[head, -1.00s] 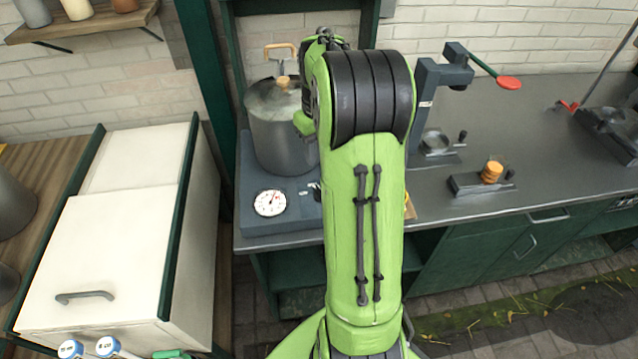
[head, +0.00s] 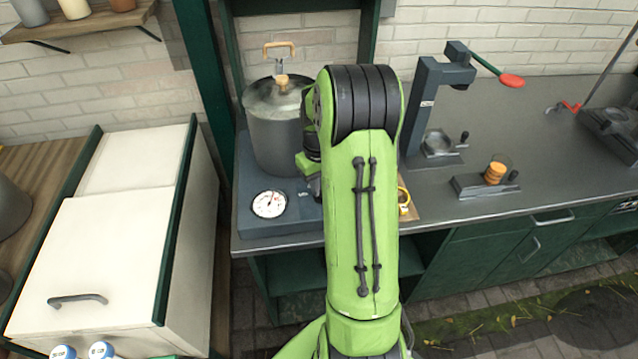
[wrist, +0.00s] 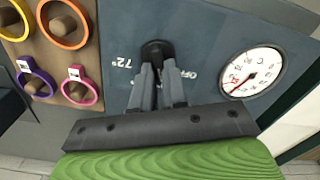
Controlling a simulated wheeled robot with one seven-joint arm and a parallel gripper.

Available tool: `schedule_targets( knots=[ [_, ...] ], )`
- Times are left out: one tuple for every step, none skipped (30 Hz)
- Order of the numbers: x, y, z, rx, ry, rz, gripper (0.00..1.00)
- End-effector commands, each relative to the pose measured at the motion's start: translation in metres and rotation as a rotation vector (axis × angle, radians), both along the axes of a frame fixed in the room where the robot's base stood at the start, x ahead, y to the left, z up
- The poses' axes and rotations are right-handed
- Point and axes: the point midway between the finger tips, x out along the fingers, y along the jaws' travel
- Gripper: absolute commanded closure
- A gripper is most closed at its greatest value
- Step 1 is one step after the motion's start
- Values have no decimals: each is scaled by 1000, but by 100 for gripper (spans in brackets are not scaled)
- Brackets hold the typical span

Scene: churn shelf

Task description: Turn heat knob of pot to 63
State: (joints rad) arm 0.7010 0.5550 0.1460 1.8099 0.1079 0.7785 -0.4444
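The pot (head: 272,140) is grey with a lid and stands on a blue-grey heater base (head: 285,228). In the wrist view, the black heat knob (wrist: 156,48) sits on this base (wrist: 205,30) between the printed marks "72°" and "OFF". My gripper (wrist: 158,70) is at the knob, its two grey fingers pointing at it with a narrow gap between them. The tips overlap the knob's near edge; whether they touch or grip it is unclear. A white round dial (wrist: 252,72) with a red needle lies to the right; it also shows in the head view (head: 269,204). My arm hides the knob in the head view.
A brown board with coloured rings (wrist: 62,24) lies left of the base in the wrist view. A press with a red-tipped lever (head: 430,100) stands to the right on the counter (head: 540,130). A white cabinet (head: 110,240) stands at the left.

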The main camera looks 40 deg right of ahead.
Motion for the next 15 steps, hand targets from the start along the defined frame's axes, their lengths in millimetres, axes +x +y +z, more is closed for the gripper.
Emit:
schedule_targets(
  knots=[
    [0,0,0,0,0,0,95],
    [0,0,0,0,0,0,100],
    [0,0,0,0,0,0,100],
    [0,0,0,0,0,0,100],
    [0,0,0,0,0,0,100],
    [0,0,0,0,0,0,100],
    [0,0,0,0,0,0,100],
    [0,0,0,0,0,-1,100],
    [0,0,0,0,0,-4,100],
    [0,0,0,0,0,-7,100],
    [0,0,0,0,0,-11,100],
    [0,0,0,0,0,-19,100],
    [0,0,1,0,0,-26,100],
    [0,-1,1,0,0,-35,100],
    [0,-1,1,0,0,-51,100]
  ],
)
